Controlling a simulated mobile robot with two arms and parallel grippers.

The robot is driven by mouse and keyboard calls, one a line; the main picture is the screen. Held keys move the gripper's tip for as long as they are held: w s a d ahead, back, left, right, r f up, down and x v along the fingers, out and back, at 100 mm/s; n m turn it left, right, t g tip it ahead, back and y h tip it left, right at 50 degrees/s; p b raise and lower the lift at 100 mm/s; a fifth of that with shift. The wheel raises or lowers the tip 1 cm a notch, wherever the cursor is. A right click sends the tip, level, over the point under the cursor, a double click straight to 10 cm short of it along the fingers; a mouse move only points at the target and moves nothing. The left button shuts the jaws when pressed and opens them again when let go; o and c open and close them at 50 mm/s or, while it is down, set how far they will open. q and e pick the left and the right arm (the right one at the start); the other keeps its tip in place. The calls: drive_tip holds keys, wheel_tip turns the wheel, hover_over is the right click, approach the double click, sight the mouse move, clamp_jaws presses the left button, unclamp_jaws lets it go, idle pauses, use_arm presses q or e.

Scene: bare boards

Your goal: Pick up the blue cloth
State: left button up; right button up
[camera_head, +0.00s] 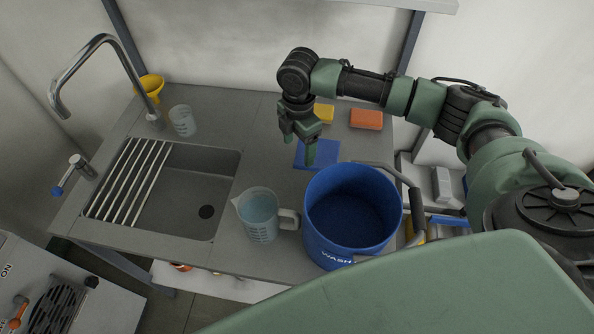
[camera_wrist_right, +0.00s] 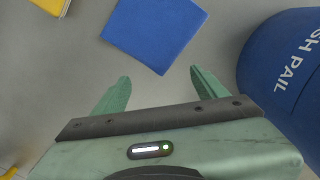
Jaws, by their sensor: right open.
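The blue cloth (camera_head: 326,153) lies flat on the grey counter, behind the blue pail and in front of the yellow and orange blocks. It also shows in the right wrist view (camera_wrist_right: 155,30) as a tilted blue square, beyond the fingertips. My right gripper (camera_head: 297,150) hangs down by the cloth's left side, and part of it covers the cloth in the head view. In the right wrist view its two green fingers (camera_wrist_right: 157,82) are apart with only bare counter between them. My left gripper is not in view.
A blue pail (camera_head: 322,225) stands close in front of the cloth, with a clear measuring jug (camera_head: 260,222) to its left. A yellow block (camera_head: 323,113) and an orange block (camera_head: 366,119) lie behind. A sink (camera_head: 180,205) with a rack and tap is at left.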

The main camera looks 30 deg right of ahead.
sight(299, 165)
wheel_tip(299, 165, down, 3)
drive_tip(key=shift+d+f+b, duration=0.1)
drive_tip(key=shift+d+b, duration=0.05)
drive_tip(key=shift+b, duration=1)
drive_tip(key=shift+f, duration=1)
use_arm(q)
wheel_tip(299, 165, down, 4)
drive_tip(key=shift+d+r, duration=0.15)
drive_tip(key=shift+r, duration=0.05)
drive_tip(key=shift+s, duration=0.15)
